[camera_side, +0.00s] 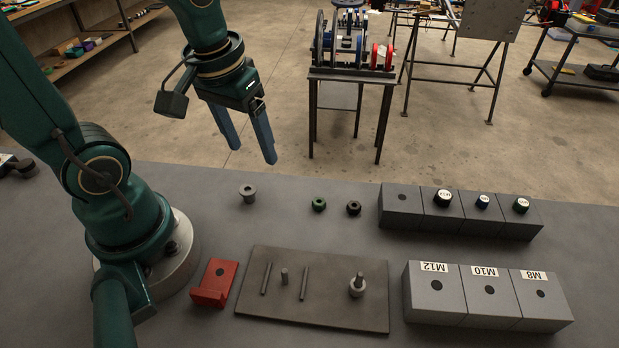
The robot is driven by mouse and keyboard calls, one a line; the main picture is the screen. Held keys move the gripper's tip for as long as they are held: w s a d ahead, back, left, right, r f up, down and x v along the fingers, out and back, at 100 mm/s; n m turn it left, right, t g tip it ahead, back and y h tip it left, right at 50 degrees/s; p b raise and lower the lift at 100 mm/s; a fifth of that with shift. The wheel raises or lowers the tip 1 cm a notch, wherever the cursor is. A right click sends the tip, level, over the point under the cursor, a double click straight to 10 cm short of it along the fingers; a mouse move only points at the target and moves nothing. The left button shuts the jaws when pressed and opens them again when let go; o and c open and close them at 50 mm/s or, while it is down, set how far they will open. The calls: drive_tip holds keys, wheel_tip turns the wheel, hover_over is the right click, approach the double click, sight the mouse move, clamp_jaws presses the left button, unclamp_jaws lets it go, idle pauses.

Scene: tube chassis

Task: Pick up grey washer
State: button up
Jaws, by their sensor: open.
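A small grey washer (247,194), with a dark hole in its top, lies on the grey table, left of a green ring and a black ring. My gripper (252,153) hangs above and behind the table's far edge in the picture, fingers pointing down. Its two blue fingers are apart, with nothing between them. The gripper is clear of the washer, which is fully in view. Another grey round piece (357,290) sits around an upright pin on the dark plate.
The green ring (319,205) and black ring (353,208) lie right of the washer. A dark plate (325,317) with several pins, a red block (214,282), labelled grey blocks (487,294) and a back row of blocks (400,209) stand around. The table left of the washer is bare.

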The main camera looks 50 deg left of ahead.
sight(248, 191)
drive_tip(key=f, duration=0.1)
drive_tip(key=a+f+n+g, duration=0.1)
drive_tip(key=a+f+g, duration=0.1)
drive_tip(key=shift+s+a+f+n, duration=0.1)
drive_tip(key=shift+s+f+n, duration=0.2)
drive_tip(key=shift+s+f, duration=0.1)
drive_tip(key=shift+f, duration=2.5)
drive_tip(key=shift+f, duration=0.25)
clamp_jaws()
